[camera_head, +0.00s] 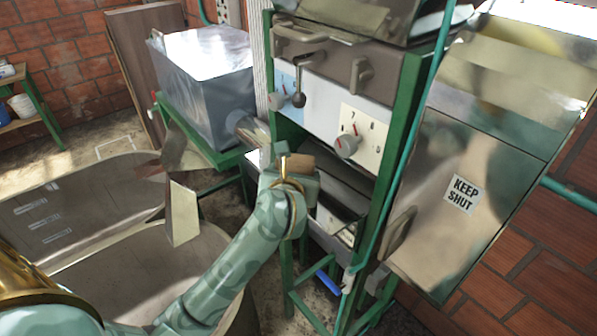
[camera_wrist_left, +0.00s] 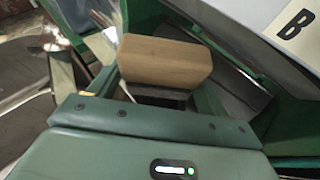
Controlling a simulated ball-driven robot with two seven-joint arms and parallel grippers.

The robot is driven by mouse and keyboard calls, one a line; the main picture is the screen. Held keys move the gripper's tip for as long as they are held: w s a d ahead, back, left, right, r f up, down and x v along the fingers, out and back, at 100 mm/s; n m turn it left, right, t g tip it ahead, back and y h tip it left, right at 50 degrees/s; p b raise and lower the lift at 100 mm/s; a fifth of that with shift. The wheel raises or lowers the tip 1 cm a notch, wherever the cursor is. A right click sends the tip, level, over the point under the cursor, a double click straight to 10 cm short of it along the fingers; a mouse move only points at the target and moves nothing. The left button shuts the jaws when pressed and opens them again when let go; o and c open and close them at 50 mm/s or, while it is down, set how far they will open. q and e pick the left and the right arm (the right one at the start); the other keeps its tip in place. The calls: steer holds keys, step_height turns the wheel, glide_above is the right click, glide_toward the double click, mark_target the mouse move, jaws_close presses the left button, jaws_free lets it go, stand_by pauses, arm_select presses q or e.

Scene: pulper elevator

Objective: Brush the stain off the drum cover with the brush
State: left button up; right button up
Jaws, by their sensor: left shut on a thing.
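My left gripper (camera_head: 290,172) is in front of the green machine frame, below the panel with dials. It is shut on a wooden block, which looks like the back of the brush (camera_head: 302,160). In the left wrist view the brush (camera_wrist_left: 165,60) sits between the two fingers, with a dark part below the wood; its bristles cannot be made out. I cannot tell whether this is the drum cover. No stain stands out clearly from the reflections. My right gripper is not in view.
A blue-handled lever (camera_head: 328,283) sticks out below. Green posts (camera_head: 390,165) stand between gripper and cover. A grey tank (camera_head: 205,85) and metal basins (camera_head: 75,215) are left.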

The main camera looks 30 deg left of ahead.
arm_select(q)
steer(key=s+a, duration=0.3)
steer(key=s, duration=0.4)
steer(key=s+a+p, duration=0.1)
steer(key=s+a, duration=0.1)
steer(key=s, duration=0.5)
steer(key=shift+a+r, duration=0.4)
steer(key=shift+r, duration=0.05)
steer(key=shift+s+f, duration=0.1)
steer(key=w+d+f+m+h+b, duration=0.1)
steer(key=w+d+f+b, duration=0.2)
steer(key=f+b, duration=0.3)
steer(key=w+d+f+m+h+b, duration=0.2)
steer(key=d+f+b, duration=0.3)
steer(key=b, duration=0.4)
steer(key=w+d+f+m+t+h+b, duration=0.1)
steer(key=w+d+f+h+b, duration=0.1)
steer(key=w+d+f+b, duration=0.2)
step_height(320, 180, down, 3)
steer(key=b, duration=0.3)
steer(key=shift+d+m+b, duration=0.15)
steer(key=shift+m+b, duration=0.15)
steer(key=shift+b, duration=0.1)
